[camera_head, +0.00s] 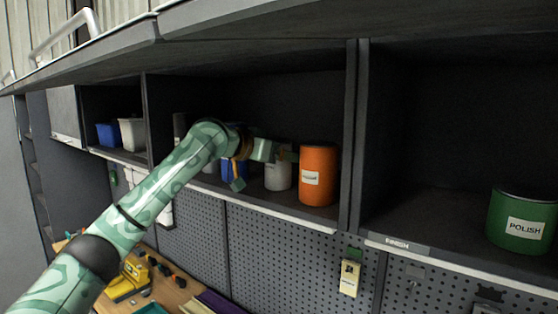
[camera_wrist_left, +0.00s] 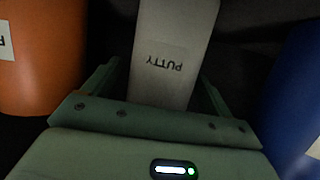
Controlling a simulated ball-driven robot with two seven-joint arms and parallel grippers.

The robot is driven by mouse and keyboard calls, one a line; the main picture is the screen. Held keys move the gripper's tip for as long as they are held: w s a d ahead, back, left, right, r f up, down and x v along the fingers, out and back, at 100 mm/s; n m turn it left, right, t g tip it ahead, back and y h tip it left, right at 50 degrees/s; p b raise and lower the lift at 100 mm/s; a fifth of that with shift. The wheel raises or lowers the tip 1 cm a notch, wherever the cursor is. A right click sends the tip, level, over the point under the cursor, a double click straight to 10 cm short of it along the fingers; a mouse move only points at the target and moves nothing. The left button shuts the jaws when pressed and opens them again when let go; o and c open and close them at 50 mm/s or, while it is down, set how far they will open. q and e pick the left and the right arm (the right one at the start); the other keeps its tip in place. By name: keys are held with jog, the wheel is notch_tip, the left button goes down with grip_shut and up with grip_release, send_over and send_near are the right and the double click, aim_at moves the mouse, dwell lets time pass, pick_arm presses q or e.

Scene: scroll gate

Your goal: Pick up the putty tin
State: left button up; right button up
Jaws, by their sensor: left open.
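The putty tin (camera_wrist_left: 175,50) is white with a label reading PUTTY, upside down in the left wrist view. In the head view the white tin (camera_head: 278,176) stands on the shelf between the orange and blue tins, partly hidden by my arm. My left gripper (camera_head: 262,168) is at the tin. In the left wrist view its open fingers (camera_wrist_left: 158,95) lie on either side of the tin, with a dark gap visible on the right side. I cannot tell whether a finger touches it. My right gripper is not in view.
An orange tin (camera_head: 318,176) stands close to the right, and a blue tin (camera_head: 232,170) to the left. A divider (camera_head: 352,135) separates this bay from one with a green POLISH tin (camera_head: 523,222). The shelf above limits headroom. A workbench with tools (camera_head: 130,280) lies below.

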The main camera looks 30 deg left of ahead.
pick_arm(q)
jog(key=shift+s, duration=0.2)
jog(key=c, duration=1.4)
jog(key=shift+w, duration=0.1)
